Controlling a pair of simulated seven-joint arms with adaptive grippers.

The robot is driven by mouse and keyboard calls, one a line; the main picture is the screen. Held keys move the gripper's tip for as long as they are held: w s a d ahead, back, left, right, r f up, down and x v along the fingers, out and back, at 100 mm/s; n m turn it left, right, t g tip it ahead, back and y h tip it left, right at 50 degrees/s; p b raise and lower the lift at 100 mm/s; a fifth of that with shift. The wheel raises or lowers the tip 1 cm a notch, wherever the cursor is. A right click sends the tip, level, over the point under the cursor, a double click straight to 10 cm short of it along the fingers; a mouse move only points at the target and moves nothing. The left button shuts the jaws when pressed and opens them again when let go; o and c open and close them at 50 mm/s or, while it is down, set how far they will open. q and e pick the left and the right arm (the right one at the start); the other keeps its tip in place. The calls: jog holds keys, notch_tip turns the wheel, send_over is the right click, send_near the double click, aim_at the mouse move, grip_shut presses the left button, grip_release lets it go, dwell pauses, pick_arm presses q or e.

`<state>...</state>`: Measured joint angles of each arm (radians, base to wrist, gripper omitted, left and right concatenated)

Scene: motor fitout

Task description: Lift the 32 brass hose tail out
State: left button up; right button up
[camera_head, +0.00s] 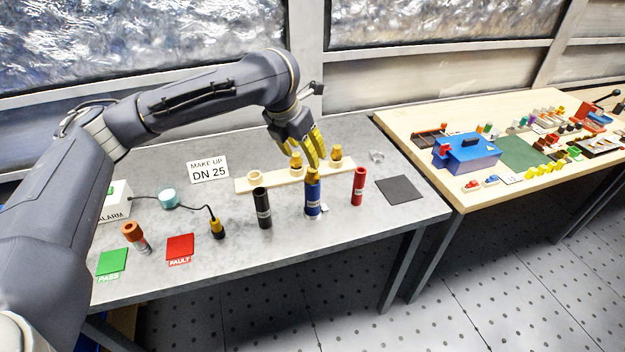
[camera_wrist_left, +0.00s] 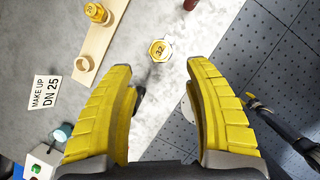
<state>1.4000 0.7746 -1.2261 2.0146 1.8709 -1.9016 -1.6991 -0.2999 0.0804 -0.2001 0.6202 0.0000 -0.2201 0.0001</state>
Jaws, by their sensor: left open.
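The 32 brass hose tail (camera_head: 313,174) stands upright in the top of the blue hose (camera_head: 313,198). In the left wrist view its hex top, marked 32 (camera_wrist_left: 159,50), shows beyond my fingertips. My left gripper (camera_head: 318,158) is open and empty, its yellow fingers pointing down above and behind the tail in the head view. In the left wrist view the two fingers (camera_wrist_left: 163,75) are spread apart, and the tail lies ahead of the gap, untouched as far as I see. A dark arm part with a yellow tip at the lower right may be my right gripper (camera_wrist_left: 250,100); its jaws are unclear.
The black hose (camera_head: 262,207) and red hose (camera_head: 358,186) stand on either side of the blue one. Behind is a wooden rack (camera_head: 274,181) with brass tails. A dark square mat (camera_head: 399,189) lies right; a red FAULT pad (camera_head: 180,248) lies left.

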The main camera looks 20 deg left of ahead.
aim_at(311, 169)
pick_arm(q)
jog(key=shift+x, duration=4.45)
jog(key=shift+c, duration=0.4)
grip_shut()
